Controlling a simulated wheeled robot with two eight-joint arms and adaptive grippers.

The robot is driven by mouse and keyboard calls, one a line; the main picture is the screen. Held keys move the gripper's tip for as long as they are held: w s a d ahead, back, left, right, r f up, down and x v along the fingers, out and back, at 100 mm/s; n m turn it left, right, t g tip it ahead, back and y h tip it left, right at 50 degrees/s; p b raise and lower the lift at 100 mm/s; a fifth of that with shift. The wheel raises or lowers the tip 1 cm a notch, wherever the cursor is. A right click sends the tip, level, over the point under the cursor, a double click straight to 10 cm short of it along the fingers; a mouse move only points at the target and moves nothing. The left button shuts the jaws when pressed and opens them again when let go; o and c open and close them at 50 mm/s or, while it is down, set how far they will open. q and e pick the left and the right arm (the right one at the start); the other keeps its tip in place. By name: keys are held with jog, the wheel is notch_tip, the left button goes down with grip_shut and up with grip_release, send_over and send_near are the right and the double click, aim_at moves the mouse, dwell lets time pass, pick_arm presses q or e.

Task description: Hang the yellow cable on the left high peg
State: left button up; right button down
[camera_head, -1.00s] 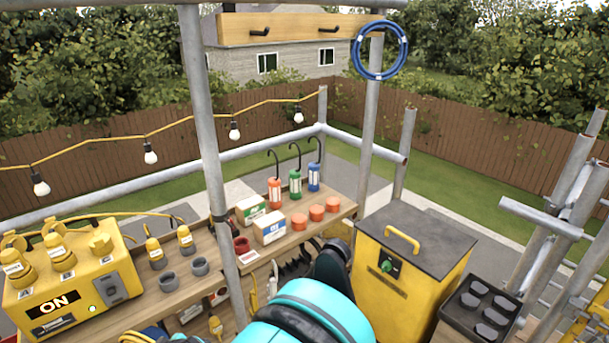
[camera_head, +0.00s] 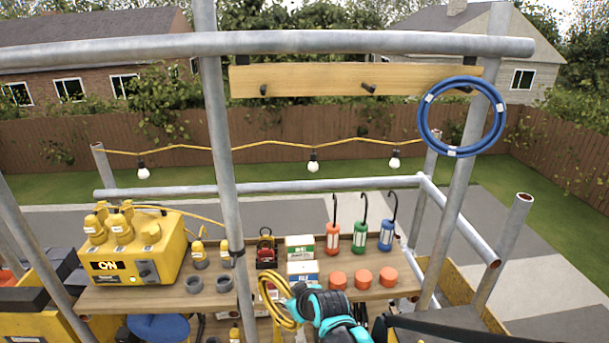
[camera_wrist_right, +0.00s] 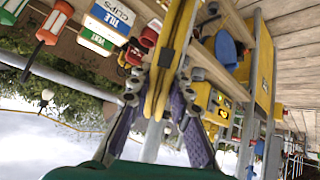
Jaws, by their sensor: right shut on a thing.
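A wooden board (camera_head: 310,80) hangs from the scaffold at the back, with dark pegs along it. The left high peg (camera_head: 263,90) is bare, and so is the middle peg (camera_head: 368,88). A blue coiled cable (camera_head: 424,118) hangs at the board's right end. My right gripper (camera_head: 293,300) is shut on the yellow cable (camera_head: 270,290), a coil held low in front of the workbench, below the board. In the right wrist view the yellow cable (camera_wrist_right: 165,60) runs between the purple fingers (camera_wrist_right: 157,100). My left gripper is out of view.
The workbench (camera_head: 250,298) carries a yellow power box (camera_head: 130,250), boxes, orange caps and hooked lamps (camera_head: 359,237). A string of bulbs (camera_head: 313,162) crosses behind. A horizontal pipe (camera_head: 350,43) runs above the board.

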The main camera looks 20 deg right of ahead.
jog(key=s+r+n+g+y+p, duration=0.15)
jog(key=r+p, duration=1.15)
jog(key=r, duration=1.4)
jog(key=s+r+n+t+y+p, duration=0.1)
jog(key=s+r+n+y+p, duration=0.15)
jog(key=r+p, duration=1.8)
jog(key=shift+g+h, duration=0.25)
jog(key=shift+h, duration=0.05)
jog(key=shift+w+d+r+b, duration=0.4)
jog(key=shift+w+r+b, duration=0.35)
jog(key=shift+w+b, duration=0.9)
jog(key=shift+w+d+r+b, duration=0.4)
jog(key=shift+w+r+b, duration=0.4)
jog(key=shift+w+b, duration=0.8)
jog(key=shift+w+d+r+b, duration=0.4)
jog(key=shift+w+r+b, duration=0.35)
jog(key=shift+w+b, duration=0.9)
jog(key=shift+s, duration=0.35)
jog(key=c, duration=1.3)
grip_release()
jog(key=shift+b, duration=0.3)
